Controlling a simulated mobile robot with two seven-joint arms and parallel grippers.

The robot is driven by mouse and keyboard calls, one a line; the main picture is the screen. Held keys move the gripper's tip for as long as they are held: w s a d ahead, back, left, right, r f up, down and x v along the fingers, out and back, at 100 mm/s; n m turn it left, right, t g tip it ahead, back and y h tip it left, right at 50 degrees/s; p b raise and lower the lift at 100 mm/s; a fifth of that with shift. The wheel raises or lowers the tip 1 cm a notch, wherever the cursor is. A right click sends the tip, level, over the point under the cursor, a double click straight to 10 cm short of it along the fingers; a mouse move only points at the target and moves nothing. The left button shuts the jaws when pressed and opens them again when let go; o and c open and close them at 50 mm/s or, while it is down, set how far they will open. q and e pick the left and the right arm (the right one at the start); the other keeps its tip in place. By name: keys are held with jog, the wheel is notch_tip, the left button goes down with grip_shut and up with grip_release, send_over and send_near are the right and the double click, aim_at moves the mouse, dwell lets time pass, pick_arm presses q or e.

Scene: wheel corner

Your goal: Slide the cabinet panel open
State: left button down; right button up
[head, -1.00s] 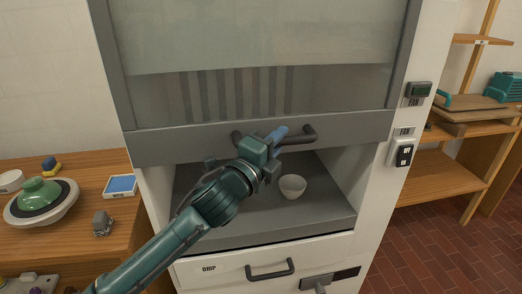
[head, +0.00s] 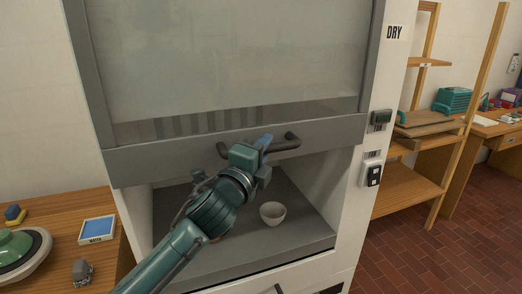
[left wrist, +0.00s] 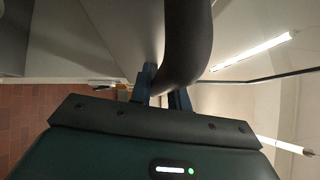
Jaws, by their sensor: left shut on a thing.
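The cabinet panel (head: 230,65) is a cloudy pane in a grey frame, with a thick grey lower bar (head: 150,167). A dark curved handle (head: 287,145) sticks out from this bar. My left gripper (head: 265,143) is shut on the handle, near its middle. In the left wrist view, the handle (left wrist: 185,45) passes between the two blue fingers. The panel is partly raised, and an open space with a grey floor (head: 300,235) shows below the bar. My arm hides part of the bar and opening. My right gripper is not in view.
A white bowl (head: 272,213) stands inside the cabinet. A wooden table (head: 75,200) at the left holds a green-lidded dish (head: 18,250) and a blue tray (head: 97,229). Wooden shelves (head: 405,190) stand at the right, beside clear brick floor (head: 425,250).

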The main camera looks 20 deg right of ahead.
pick_arm(q)
jog(key=shift+r, duration=0.65)
jog(key=c, duration=1.4)
grip_release()
jog(key=shift+f, duration=0.1)
jog(key=shift+o, duration=0.4)
jog(key=shift+f, duration=0.15)
jog(key=shift+f, duration=0.15)
jog(key=b+v, duration=0.2)
jog(key=v, duration=1.1)
jog(key=shift+s, duration=0.15)
